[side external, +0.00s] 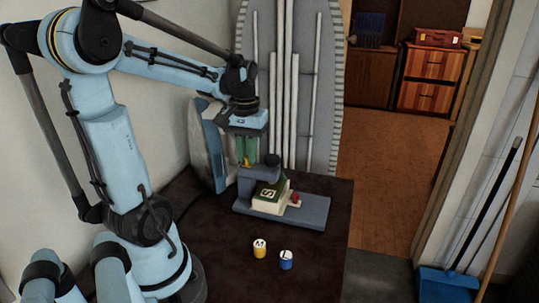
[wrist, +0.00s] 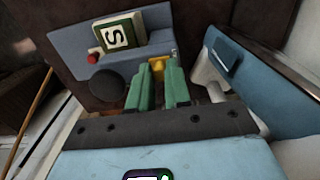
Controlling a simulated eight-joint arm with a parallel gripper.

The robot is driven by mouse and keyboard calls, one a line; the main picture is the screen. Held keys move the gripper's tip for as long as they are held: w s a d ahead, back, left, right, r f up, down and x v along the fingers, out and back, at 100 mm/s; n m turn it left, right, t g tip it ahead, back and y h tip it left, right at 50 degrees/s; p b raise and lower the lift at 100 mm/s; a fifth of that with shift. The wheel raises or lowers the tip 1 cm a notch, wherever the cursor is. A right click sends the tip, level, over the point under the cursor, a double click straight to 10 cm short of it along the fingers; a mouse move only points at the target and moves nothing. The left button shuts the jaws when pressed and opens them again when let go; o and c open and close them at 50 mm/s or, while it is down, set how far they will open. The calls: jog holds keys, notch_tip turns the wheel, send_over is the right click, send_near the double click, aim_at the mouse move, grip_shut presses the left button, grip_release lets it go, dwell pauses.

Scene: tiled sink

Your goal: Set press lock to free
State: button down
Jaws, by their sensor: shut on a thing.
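The press is a grey-blue stand (side external: 312,212) on the dark tabletop, and its base also shows in the wrist view (wrist: 75,45). It has a round dark head (side external: 272,160) above a white and green block (side external: 270,197) marked S, with a red knob (side external: 296,198) beside the block. A small yellow piece (wrist: 158,66), apparently the lock lever, sits at the press's rear edge. My gripper (side external: 245,158) points down behind the press. Its green fingers (wrist: 159,82) are shut on the yellow piece, whose lower part shows below them in the side view.
A yellow cylinder (side external: 260,250) and a blue cylinder (side external: 286,260), both with white marked tops, stand in front of the press. A blue and white iron-like object (side external: 213,150) stands close behind my gripper. An ironing board (side external: 322,100) leans at the back. The front tabletop is mostly clear.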

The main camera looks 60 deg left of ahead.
jog(key=shift+w+a, duration=0.65)
jog(key=shift+a, duration=0.05)
jog(key=c, duration=1.1)
grip_release()
jog(key=shift+o, duration=0.2)
jog(key=shift+r, duration=0.1)
notch_tip(320, 180, up, 12)
jog(key=w+d+f+m+t, duration=0.1)
jog(key=d+f+m+t, duration=0.2)
jog(key=d, duration=0.7)
jog(key=w+d+f+m+t, duration=0.1)
jog(key=d+f+m+t, duration=0.3)
jog(key=d+f+m, duration=0.2)
jog(key=d+f, duration=0.2)
jog(key=d, duration=0.2)
jog(key=shift+d, duration=0.25)
